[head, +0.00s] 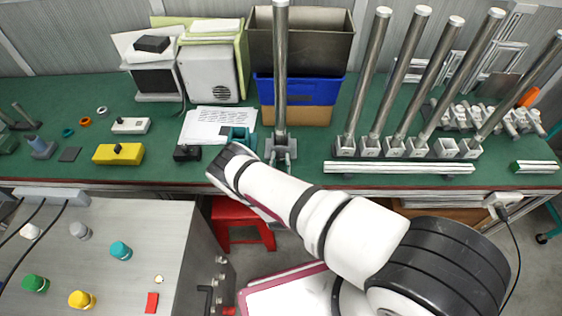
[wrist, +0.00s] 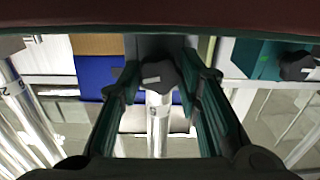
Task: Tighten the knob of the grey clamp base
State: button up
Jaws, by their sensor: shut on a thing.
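The grey clamp base (head: 285,153) stands near the front edge of the green bench and holds an upright metal post (head: 281,70). My gripper (head: 255,142) reaches its left side in the head view. In the wrist view, my gripper (wrist: 160,75) has its two teal-and-black fingers on either side of the base's black lobed knob (wrist: 166,72), which has a white mark. The fingers are shut on the knob. The metal post (wrist: 157,125) also shows there, between the fingers. The head view does not show the knob clearly.
A row of tilted metal posts in small bases stands at right, behind a silver rail (head: 400,167). A blue bin (head: 303,90) is behind the clamp base. A small black item (head: 187,153) and papers (head: 215,122) lie to the left. A red stool (head: 238,220) stands below.

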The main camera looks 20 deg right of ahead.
jog(key=shift+m, duration=1.2)
jog(key=o, duration=1.1)
jog(key=shift+o, duration=0.2)
jog(key=shift+s, duration=0.1)
jog(key=v, duration=1.2)
